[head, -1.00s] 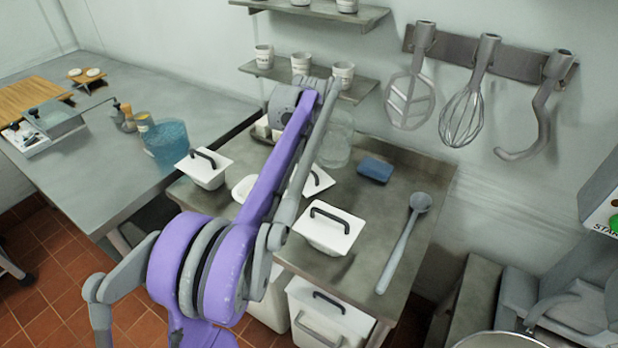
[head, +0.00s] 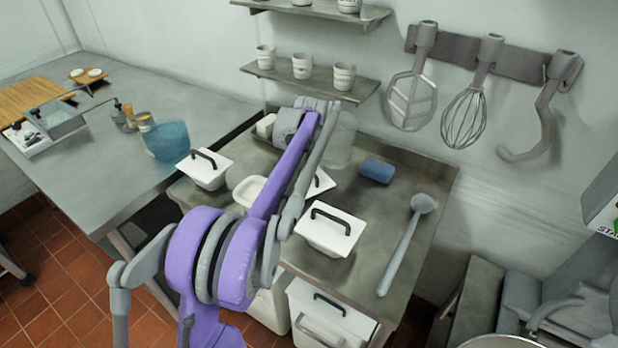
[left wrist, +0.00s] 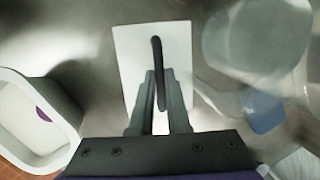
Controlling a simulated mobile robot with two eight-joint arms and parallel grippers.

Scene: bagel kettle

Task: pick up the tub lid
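The tub lid is a white rectangular plate with a dark bar handle. In the left wrist view the lid (left wrist: 130,50) lies straight ahead, and its handle (left wrist: 156,55) runs between the two fingers of my left gripper (left wrist: 160,76). The gap at the fingertips is narrow; I cannot tell whether they press on the handle. In the head view my purple arm partly hides this lid (head: 325,183) and the gripper. An open white tub (left wrist: 38,118) stands at the left of the wrist view, and it also shows in the head view (head: 240,192). My right gripper is not in view.
Two lidded white tubs (head: 204,178) (head: 325,246) stand on the steel table (head: 385,225), left and right of my arm. A blue sponge (head: 377,171), a long grey ladle (head: 405,250) and a clear container (head: 341,140) are on it too. Shelves and hanging tools line the wall.

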